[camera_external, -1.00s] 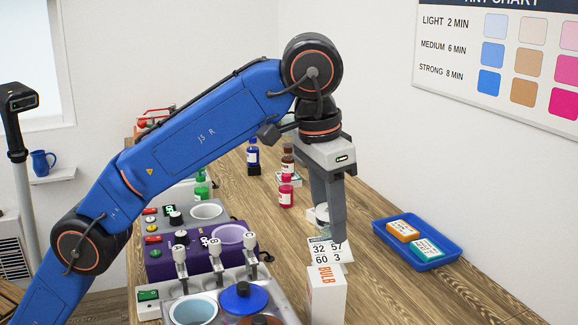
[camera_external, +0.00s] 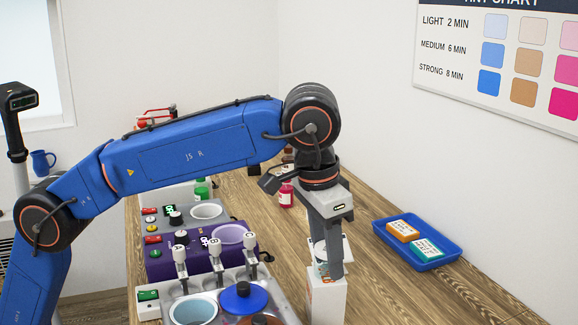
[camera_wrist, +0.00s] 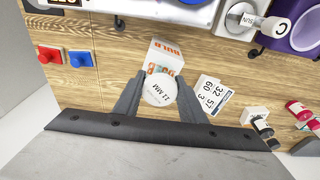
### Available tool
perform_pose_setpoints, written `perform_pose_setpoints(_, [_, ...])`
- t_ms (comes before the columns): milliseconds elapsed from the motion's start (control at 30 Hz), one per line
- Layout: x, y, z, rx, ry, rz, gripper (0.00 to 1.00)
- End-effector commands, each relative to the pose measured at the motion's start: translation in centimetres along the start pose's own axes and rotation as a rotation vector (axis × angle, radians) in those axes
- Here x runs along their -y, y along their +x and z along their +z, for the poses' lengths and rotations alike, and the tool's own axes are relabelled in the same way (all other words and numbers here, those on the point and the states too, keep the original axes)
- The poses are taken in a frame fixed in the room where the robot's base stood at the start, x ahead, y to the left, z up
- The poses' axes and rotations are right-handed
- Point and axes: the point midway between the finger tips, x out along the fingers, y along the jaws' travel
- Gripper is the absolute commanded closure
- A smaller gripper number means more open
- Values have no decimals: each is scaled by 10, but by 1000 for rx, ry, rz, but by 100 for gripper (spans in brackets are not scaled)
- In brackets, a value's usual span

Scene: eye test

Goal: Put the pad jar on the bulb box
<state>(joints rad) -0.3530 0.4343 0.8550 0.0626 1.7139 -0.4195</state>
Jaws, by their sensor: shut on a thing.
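The pad jar (camera_external: 320,254) is small, with a white round lid, and sits between the two fingers of my gripper (camera_external: 326,268). In the wrist view its lid (camera_wrist: 160,91) faces the camera, with small print on it. My gripper, also in the wrist view (camera_wrist: 161,86), is shut on the jar. The white bulb box (camera_external: 327,300) with orange lettering stands upright on the wooden bench, directly below the jar in the external view. In the wrist view the box (camera_wrist: 168,52) shows just beyond the jar. I cannot tell whether the jar's underside touches the box top.
A white number card (camera_wrist: 209,97) lies beside the box. A blue tray (camera_external: 436,258) with an orange and a teal packet is to the right. Purple and grey bath units (camera_external: 160,268) stand left, a pink bottle (camera_external: 286,194) behind. The bench between box and tray is clear.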

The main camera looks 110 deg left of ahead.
Motion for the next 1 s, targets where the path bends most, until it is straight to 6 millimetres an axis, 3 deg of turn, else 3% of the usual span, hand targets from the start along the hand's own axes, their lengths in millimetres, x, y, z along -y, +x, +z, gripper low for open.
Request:
perform_pose_setpoints(333, [0, 2, 1, 1, 0, 0, 85])
perform_pose_setpoints(367, [0, 2, 1, 0, 0, 0, 58])
perform_pose_setpoints(433, [0, 2, 0, 0, 0, 0, 44])
perform_pose_setpoints(767, [0, 1, 0, -1, 0, 0, 44])
perform_pose_setpoints(1000, [0, -24, -1, -3, 0, 1, 44])
